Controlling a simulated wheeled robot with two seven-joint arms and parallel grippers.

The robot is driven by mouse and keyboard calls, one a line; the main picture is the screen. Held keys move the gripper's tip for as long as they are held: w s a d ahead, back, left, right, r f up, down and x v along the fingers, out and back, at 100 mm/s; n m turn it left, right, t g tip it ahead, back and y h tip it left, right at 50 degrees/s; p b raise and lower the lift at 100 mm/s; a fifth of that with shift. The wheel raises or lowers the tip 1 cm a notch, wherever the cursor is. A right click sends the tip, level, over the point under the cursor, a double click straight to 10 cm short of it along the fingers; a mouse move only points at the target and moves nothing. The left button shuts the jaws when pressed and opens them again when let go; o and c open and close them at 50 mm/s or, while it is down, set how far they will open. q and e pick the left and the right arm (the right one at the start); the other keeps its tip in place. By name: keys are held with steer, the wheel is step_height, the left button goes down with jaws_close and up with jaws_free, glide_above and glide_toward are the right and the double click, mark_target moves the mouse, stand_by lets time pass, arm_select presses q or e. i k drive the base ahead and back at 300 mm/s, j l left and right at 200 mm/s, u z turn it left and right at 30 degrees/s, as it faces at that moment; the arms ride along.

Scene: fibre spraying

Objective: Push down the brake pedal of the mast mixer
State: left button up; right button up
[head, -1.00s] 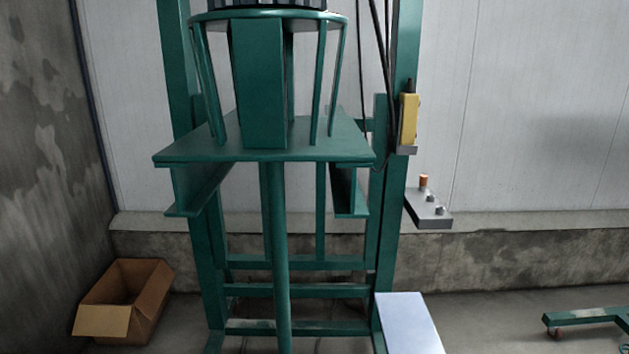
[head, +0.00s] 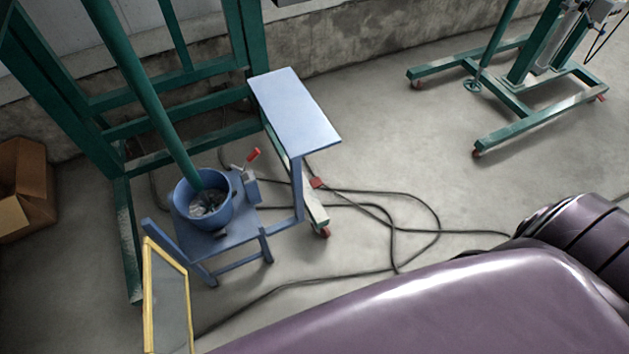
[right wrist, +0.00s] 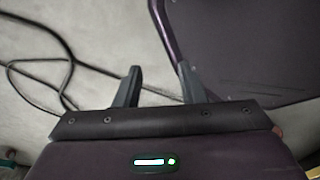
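The green mast mixer (head: 120,130) stands at the left in the head view, its slanted shaft running down into a blue bucket (head: 232,210). A small red pedal-like part (head: 317,183) sits on the mixer's right floor leg, below the light blue tabletop; I take it for the brake pedal, but it is too small to tell whether it is up or down. My right gripper (right wrist: 159,68) shows only in the right wrist view, with its two fingers apart and nothing between them, above the grey floor. My left gripper is not in view.
A light blue tabletop (head: 295,108) overhangs near the pedal. A red-handled lever (head: 252,155) is beside the bucket. Black cables (head: 438,222) loop across the floor. A yellow-framed panel (head: 150,290) stands in front, a cardboard box (head: 25,185) at left, another green wheeled frame (head: 515,100) at back right.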

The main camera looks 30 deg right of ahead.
mark_target(316, 182)
steer(key=i+l, duration=0.15)
steer(key=l, duration=0.25)
steer(key=i+l, duration=0.2)
steer(key=l, duration=0.2)
steer(key=i+l+u, duration=0.1)
steer(key=l, duration=0.25)
steer(key=i, duration=0.05)
